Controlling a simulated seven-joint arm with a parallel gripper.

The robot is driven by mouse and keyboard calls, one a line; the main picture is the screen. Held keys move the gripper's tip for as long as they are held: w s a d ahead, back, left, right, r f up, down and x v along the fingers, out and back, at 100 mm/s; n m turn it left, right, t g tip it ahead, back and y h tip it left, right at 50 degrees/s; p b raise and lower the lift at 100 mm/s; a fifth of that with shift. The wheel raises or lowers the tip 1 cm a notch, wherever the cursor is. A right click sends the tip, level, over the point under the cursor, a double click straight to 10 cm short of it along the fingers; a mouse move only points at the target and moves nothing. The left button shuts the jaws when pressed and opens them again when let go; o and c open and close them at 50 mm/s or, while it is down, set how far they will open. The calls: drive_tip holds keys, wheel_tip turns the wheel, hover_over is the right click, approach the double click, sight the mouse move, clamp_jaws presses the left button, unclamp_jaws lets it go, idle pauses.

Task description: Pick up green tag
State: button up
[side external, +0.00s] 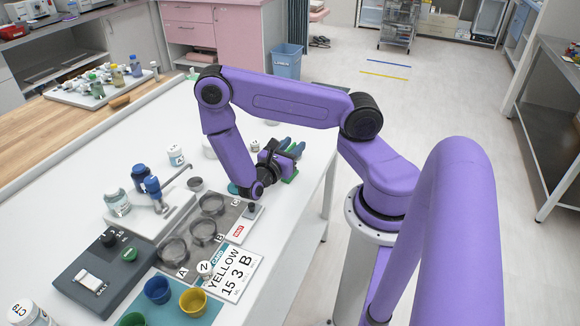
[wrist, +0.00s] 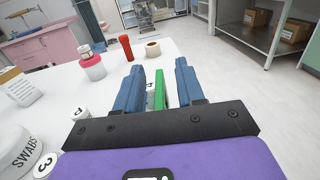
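The green tag (wrist: 159,90) shows in the wrist view as a narrow upright green strip between my two blue fingers, with a gap on each side. My gripper (wrist: 160,70) is open, and its fingers do not appear to touch the green strip. In the side view my gripper (side external: 289,147) is low over the far right edge of the white table. A green patch (side external: 290,178) shows just under the fingers there, partly hidden by my wrist. I cannot tell how far the fingers are above the table.
Left of my gripper are a grey tray with round rings (side external: 204,232), a blue dispenser (side external: 152,187), jars and a YELLOW card (side external: 232,268). In the wrist view a red-white jar (wrist: 92,66), a red bottle (wrist: 126,47) and a tape roll (wrist: 152,48) stand beyond the fingers.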

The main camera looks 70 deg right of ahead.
clamp_jaws()
drive_tip(key=shift+r, duration=0.1)
drive_tip(key=shift+r, duration=0.5)
drive_tip(key=s+a+r, duration=0.7)
drive_tip(key=s+r, duration=0.4)
drive_tip(key=shift+s+a+r, duration=0.35)
drive_tip(key=shift+a+r, duration=0.05)
